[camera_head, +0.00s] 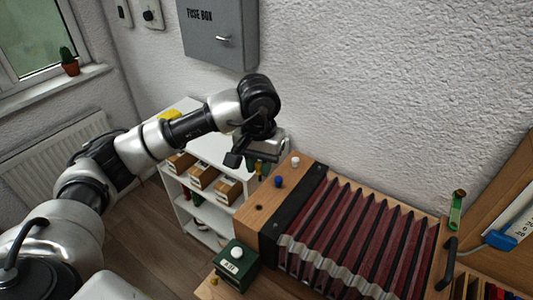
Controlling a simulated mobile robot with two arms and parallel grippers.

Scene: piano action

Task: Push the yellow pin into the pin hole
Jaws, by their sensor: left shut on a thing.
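My left gripper (247,162) reaches in from the left, over the corner of a wooden box with dark red pleated bellows (350,232). It is shut on the small yellow pin (260,171), which hangs below the fingers and is partly hidden by them. On the box's wooden end stand a white pin (295,161) and a blue pin (278,182). In line with them, nearer the front, is a dark open pin hole (258,207). The yellow pin is beyond and above this hole, apart from it. My right gripper does not show.
A white shelf (197,211) with cardboard boxes (203,176) stands behind. A dark green box with a white knob (237,253) sits at the front. A green-handled item (456,211) stands at the right. A grey fuse box (218,33) hangs on the wall.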

